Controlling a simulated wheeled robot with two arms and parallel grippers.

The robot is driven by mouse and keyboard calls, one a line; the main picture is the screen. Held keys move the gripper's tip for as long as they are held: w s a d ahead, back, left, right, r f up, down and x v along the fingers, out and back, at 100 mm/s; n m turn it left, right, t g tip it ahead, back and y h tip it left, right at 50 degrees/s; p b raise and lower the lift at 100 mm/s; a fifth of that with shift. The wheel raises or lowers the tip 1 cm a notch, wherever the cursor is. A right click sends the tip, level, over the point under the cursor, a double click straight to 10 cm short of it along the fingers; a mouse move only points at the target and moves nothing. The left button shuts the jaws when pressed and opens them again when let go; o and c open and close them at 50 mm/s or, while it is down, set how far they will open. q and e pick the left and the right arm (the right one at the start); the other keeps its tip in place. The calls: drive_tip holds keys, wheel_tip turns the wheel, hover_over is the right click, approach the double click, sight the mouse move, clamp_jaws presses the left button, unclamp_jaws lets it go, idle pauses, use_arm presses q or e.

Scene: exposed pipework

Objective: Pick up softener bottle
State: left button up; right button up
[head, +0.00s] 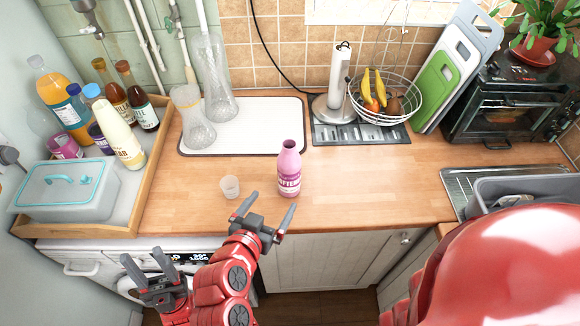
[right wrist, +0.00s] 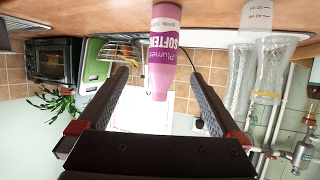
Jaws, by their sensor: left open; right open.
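The softener bottle (head: 289,170) is pink with a purple label and stands upright near the front of the wooden counter. In the right wrist view the bottle (right wrist: 164,50) appears upside down, between the lines of the fingers. My right gripper (head: 267,207) is open and empty, at the counter's front edge, just in front of the bottle and slightly left of it. It also shows at the bottom of the right wrist view (right wrist: 158,76). My left gripper (head: 144,257) is open and empty, lower left, in front of the white appliance.
A small clear cup (head: 230,187) stands just left of the bottle. Glass vases (head: 198,132) and a white drying mat (head: 262,128) lie behind. A wooden tray (head: 150,172) with several bottles is at left. The counter right of the bottle is clear up to the sink (head: 455,185).

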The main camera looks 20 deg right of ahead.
sight(286, 176)
drive_tip(key=p+x, duration=0.3)
drive_tip(key=x, duration=0.5)
drive_tip(key=shift+w+d, duration=0.3)
drive_tip(key=shift+w+d+f, duration=0.25)
drive_tip(key=shift+w, duration=0.15)
drive_tip(key=shift+w+d+p, duration=0.25)
drive_tip(key=shift+w+p, duration=0.2)
drive_tip(key=shift+p, duration=0.2)
drive_tip(key=p+x, duration=0.2)
drive_tip(key=x, duration=0.1)
drive_tip(key=shift+w+a, duration=0.1)
drive_tip(key=shift+w, duration=0.1)
drive_tip(key=shift+w+d+f, duration=0.25)
drive_tip(key=shift+w+f, duration=0.1)
drive_tip(key=shift+w, duration=0.05)
drive_tip(key=c, duration=1.6)
drive_tip(key=shift+r, duration=0.2)
